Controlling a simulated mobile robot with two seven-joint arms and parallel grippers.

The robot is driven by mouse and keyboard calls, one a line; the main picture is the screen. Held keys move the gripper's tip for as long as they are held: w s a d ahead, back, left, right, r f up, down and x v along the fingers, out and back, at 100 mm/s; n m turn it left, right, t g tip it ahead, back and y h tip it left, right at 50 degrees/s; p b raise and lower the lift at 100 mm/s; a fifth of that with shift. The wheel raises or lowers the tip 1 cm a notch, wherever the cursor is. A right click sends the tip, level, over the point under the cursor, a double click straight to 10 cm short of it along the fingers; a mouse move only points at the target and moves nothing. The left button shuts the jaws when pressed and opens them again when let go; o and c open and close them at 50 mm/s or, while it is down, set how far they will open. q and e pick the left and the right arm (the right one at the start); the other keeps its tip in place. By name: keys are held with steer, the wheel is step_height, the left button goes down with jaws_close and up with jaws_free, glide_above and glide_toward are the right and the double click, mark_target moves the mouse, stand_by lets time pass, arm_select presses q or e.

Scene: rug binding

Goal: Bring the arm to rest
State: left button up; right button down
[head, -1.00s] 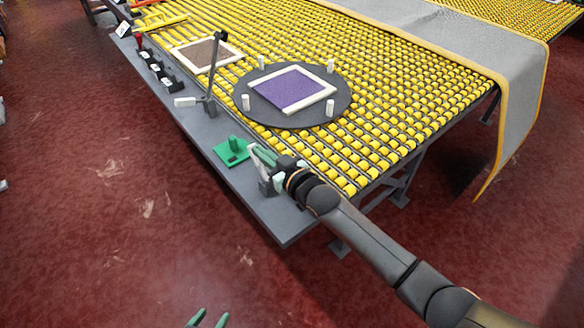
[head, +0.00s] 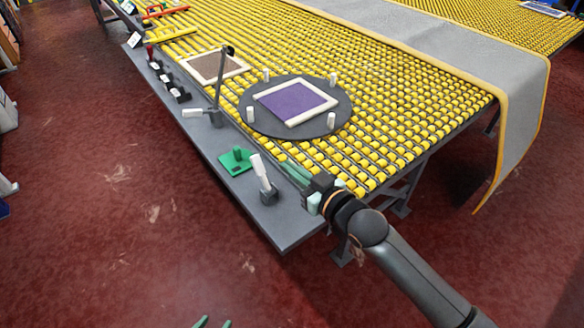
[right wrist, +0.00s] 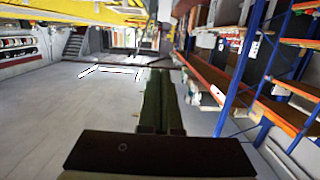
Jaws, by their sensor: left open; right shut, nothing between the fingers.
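My right gripper (head: 292,172) is in the head view at the table's near right corner, shut and empty, its green fingers pointing up and left. It is apart from a white-handled tool (head: 262,174) standing in a small dark holder. In the right wrist view the shut fingers (right wrist: 161,100) show together with nothing between them. My left gripper (head: 212,322) shows only as two green fingertips at the bottom edge of the head view, apart from each other.
A purple mat with white edging (head: 291,101) lies on a dark round plate with white pegs. Yellow rollers (head: 400,110) cover the table.

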stand_by(0.5)
steer(key=s+d+f+m+g+h, duration=0.2)
steer(key=s+d+f, duration=0.5)
steer(key=s+f, duration=0.5)
steer(key=s+d+f+m+g+h, duration=0.2)
steer(key=s+d+f+h, duration=0.3)
steer(key=s+d+f, duration=0.3)
steer(key=s+f+m, duration=0.1)
steer(key=s+f, duration=0.3)
steer(key=s, duration=0.1)
steer(key=shift+d+f, duration=0.15)
steer(key=shift+f, duration=0.05)
